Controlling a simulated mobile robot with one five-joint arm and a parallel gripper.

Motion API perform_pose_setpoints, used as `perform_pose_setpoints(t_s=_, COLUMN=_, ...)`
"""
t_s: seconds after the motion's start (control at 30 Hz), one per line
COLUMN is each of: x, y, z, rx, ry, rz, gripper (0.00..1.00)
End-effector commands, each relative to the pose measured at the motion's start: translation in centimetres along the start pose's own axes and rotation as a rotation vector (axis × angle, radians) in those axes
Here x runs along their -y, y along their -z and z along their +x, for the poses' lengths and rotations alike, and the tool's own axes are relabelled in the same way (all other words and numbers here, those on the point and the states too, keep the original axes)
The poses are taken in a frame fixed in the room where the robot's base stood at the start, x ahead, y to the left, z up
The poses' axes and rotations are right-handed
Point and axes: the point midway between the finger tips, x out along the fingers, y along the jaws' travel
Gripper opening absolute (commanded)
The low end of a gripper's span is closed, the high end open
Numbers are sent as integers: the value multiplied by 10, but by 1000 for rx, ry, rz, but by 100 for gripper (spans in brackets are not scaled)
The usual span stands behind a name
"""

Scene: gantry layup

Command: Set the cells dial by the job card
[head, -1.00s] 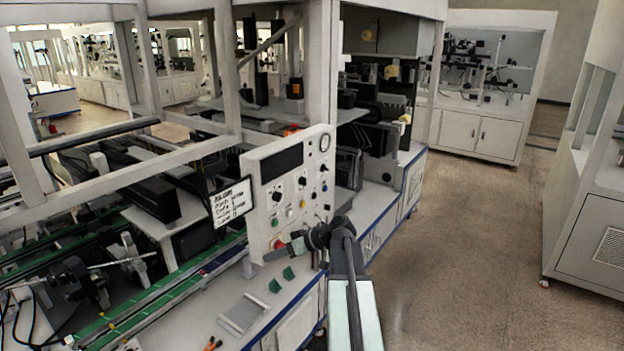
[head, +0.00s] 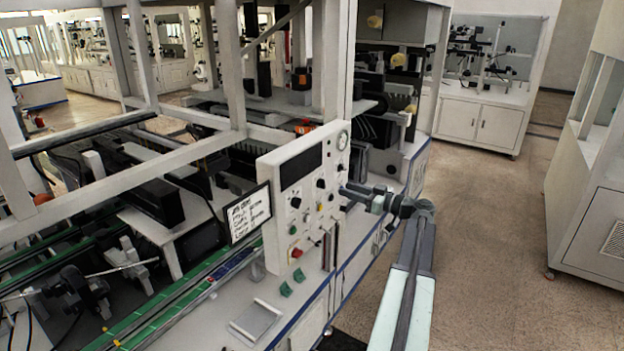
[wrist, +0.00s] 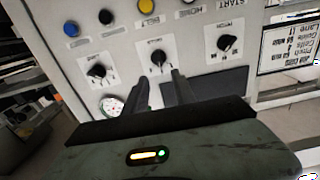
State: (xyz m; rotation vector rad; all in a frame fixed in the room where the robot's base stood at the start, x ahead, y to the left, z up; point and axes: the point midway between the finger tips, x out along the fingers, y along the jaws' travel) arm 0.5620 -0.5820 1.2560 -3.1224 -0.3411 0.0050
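The white control panel (head: 283,205) stands upright, with the job card (head: 249,212) framed on its left side. The card also shows upside down in the wrist view (wrist: 288,48); its values are too blurred to read surely. Three black dials sit in a row in the wrist view: a left dial (wrist: 97,72), a middle dial (wrist: 157,60) and a right dial (wrist: 228,45). Their labels are too small to read surely, so I cannot tell which is cells. My gripper (wrist: 160,80) is open and empty, its fingertips just short of the middle dial. It reaches the panel's right side in the head view (head: 343,190).
Blue (wrist: 72,28), black (wrist: 105,17) and yellow (wrist: 147,6) buttons lie near the dials. A round gauge (wrist: 110,106) is close to the left finger. Green blocks (head: 286,288) and a grey tray (head: 256,320) lie on the bench below. The floor at right is clear.

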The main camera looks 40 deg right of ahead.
Motion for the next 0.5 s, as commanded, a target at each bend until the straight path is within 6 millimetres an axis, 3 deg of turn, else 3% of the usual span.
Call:
perform_pose_setpoints(t_s=0.23, x=2, y=0, z=10, rx=-1, ry=8, rz=-1, gripper=32)
perform_pose_setpoints(t_s=0.5, x=6, y=0, z=64, rx=-1, ry=18, rz=0, gripper=32)
